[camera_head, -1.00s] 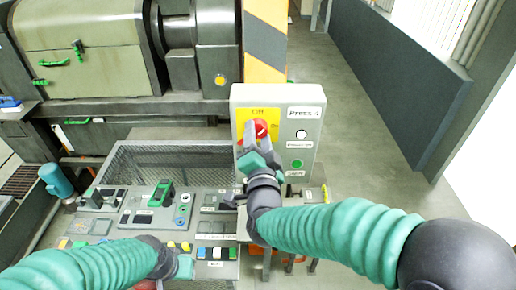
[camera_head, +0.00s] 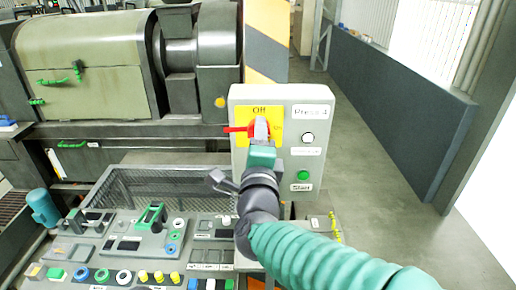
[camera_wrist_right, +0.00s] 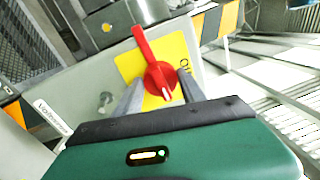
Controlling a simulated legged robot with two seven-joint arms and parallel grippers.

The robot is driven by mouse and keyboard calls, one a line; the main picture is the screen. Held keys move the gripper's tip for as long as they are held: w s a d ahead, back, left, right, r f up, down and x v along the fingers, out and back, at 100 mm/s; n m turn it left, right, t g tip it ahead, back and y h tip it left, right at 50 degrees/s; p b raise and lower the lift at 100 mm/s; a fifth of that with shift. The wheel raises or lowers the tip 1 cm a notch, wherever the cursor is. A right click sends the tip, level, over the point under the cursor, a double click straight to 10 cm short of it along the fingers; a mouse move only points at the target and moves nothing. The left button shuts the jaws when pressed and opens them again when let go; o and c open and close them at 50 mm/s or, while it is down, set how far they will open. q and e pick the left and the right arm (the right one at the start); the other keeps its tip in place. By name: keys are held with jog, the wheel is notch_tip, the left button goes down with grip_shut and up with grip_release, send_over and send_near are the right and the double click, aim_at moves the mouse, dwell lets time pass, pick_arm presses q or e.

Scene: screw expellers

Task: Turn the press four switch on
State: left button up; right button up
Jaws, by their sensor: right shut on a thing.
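The Press 4 box (camera_head: 240,180) is grey with a yellow plate (camera_head: 277,112) marked "Off" at the top and "On" at the right. The red rotary switch (camera_head: 236,129) sits on this plate, its handle sticking out to the left in the head view. The right wrist view shows the red switch (camera_wrist_right: 143,45) in front of the fingers. My right gripper (camera_head: 261,128) is shut on the switch's hub, with one finger on each side; in the right wrist view the gripper (camera_wrist_right: 160,92) covers part of the yellow plate. My left gripper is out of view.
A control desk (camera_head: 130,262) with several coloured buttons stands at lower left. A large press machine (camera_head: 85,60) is behind. Open floor (camera_head: 370,150) lies to the right.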

jog(key=shift+f+m+b, duration=0.25)
jog(key=shift+m+b, duration=0.05)
dwell(0.4)
jog(key=o, duration=1.4)
jog(key=shift+w, duration=0.1)
jog(key=shift+c, duration=0.2)
jog(key=shift+r, duration=0.1)
